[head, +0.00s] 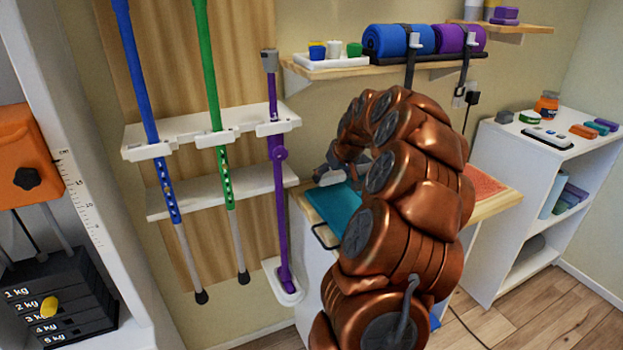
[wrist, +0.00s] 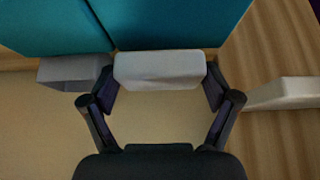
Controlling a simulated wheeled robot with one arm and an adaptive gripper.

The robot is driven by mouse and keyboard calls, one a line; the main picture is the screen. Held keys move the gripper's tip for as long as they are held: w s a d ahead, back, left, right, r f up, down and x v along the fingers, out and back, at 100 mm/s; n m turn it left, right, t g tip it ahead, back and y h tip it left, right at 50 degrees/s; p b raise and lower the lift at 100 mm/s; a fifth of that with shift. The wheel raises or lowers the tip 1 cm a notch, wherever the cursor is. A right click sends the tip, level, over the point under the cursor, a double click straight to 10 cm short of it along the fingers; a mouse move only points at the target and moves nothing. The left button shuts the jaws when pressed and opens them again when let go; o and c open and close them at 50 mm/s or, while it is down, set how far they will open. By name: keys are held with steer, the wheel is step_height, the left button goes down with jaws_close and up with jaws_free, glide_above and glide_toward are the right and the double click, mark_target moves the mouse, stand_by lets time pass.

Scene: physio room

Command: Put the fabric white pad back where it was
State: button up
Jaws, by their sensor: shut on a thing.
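The white pad (wrist: 160,68) is a small pale block with rounded edges. In the wrist view it sits between the two fingertips of my gripper (wrist: 160,82), which is shut on it. In the head view my gripper (head: 334,170) is at the far side of my arm, above the left part of a wooden-topped cabinet (head: 480,208). A small pale piece at its tip there seems to be the pad (head: 328,177). My copper arm hides much of the cabinet top.
A teal panel (wrist: 180,22) lies just beyond the pad, and a greyish block (wrist: 75,72) is left of it. The crutch rack (head: 275,127) stands left of the cabinet. A shelf with rolled mats (head: 385,41) hangs above. A white bookcase (head: 490,180) stands right.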

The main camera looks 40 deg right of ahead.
glide_above(310, 184)
steer(key=s, duration=0.2)
steer(key=shift+w+a+f, duration=0.1)
steer(key=shift+a+f, duration=0.3)
steer(key=shift+a, duration=0.05)
steer(key=shift+f, duration=1.7)
steer(key=shift+f, duration=0.15)
steer(key=o, duration=0.9)
steer(key=shift+c, duration=0.2)
steer(key=shift+r, duration=0.25)
steer(key=v, duration=1.2)
steer(key=shift+f, duration=0.1)
